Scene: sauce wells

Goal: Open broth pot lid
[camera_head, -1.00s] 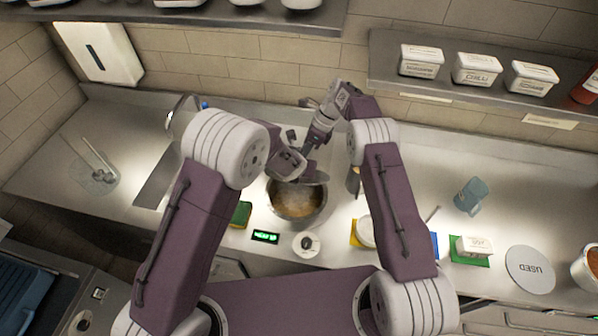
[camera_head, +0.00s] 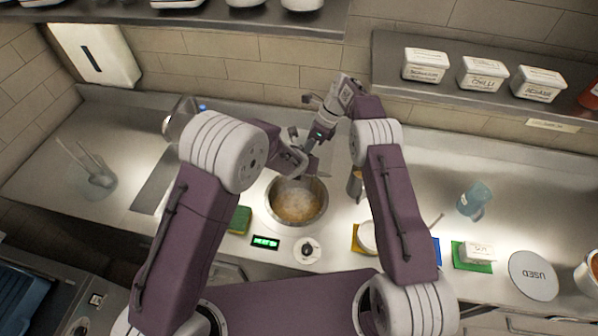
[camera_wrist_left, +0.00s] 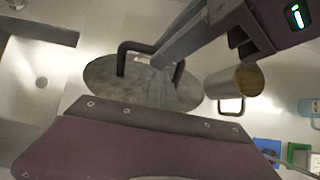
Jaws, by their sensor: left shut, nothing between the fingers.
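The broth pot (camera_head: 297,201) stands open on the counter, with pale brown broth visible inside. Its grey round lid, with a black arched handle, shows in the left wrist view (camera_wrist_left: 108,82), off the pot. In the head view the lid is mostly hidden behind the grippers at the pot's back edge. My right gripper (camera_head: 310,146) reaches down from behind; its fingers cross the middle of the lid handle and appear closed on it, though the contact is hidden. My left gripper (camera_head: 293,160) is shut and empty, close beside the right one above the pot's back edge.
A metal cup with a handle (camera_wrist_left: 220,86) stands right of the lid. A green sponge (camera_head: 240,220), a lit display (camera_head: 265,242) and a knob (camera_head: 306,251) are in front of the pot. A blue jug (camera_head: 472,200) is farther right.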

